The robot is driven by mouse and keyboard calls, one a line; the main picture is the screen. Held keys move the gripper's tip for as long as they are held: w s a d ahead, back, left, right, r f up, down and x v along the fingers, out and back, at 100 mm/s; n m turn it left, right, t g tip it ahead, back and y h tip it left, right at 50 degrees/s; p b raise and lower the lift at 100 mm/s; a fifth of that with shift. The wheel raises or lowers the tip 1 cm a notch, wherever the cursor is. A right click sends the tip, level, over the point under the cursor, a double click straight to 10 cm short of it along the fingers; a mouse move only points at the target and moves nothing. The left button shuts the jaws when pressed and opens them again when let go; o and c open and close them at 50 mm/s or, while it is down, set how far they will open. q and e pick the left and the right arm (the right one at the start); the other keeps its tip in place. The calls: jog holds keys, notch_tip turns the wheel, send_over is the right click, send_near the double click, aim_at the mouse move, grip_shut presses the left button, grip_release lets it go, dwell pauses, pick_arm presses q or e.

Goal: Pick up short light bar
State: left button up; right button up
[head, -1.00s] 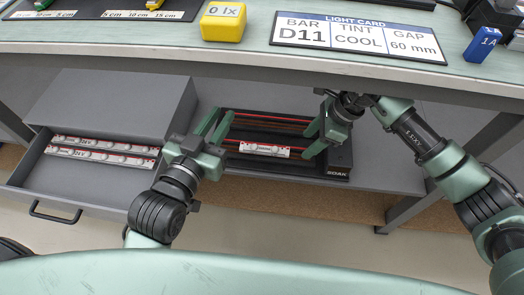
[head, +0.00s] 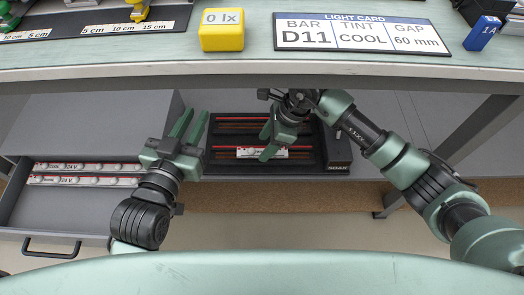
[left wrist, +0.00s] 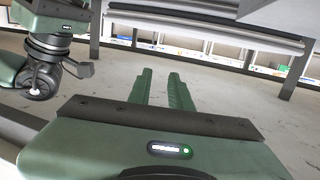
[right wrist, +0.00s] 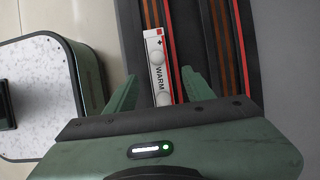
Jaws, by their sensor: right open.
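The short light bar (head: 250,153) is white with a red stripe and lies in a slot of the black SOAK rack (head: 226,167) on the lower shelf. In the right wrist view the bar (right wrist: 156,62) reads WARM and reaches in between the fingers. My right gripper (head: 267,142) is open over the bar's right part, which it partly hides; I cannot tell whether the fingers touch it. My left gripper (head: 192,122) is open and empty, left of the rack. Its fingers (left wrist: 159,86) point at open floor in the left wrist view.
An open grey drawer (head: 60,207) at left holds longer bars (head: 85,181) marked 24 V. The worktop edge (head: 250,73) hangs over the rack. On it stand a yellow 0 lx block (head: 221,38), a light card (head: 350,32) reading D11, COOL, 60 mm, and a blue 1A tag (head: 482,33).

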jog(key=b+x, duration=0.1)
jog(key=x, duration=0.1)
jog(key=shift+a+f, duration=0.15)
jog(key=shift+f, duration=0.05)
pick_arm(q)
notch_tip(320, 180, up, 6)
jog(key=w+d+t+h, duration=0.1)
jog(key=t, duration=0.2)
jog(key=shift+r+t, duration=0.15)
jog(key=shift+t, duration=0.15)
pick_arm(e)
jog(key=shift+c, duration=0.3)
grip_shut()
jog(key=shift+r, duration=0.15)
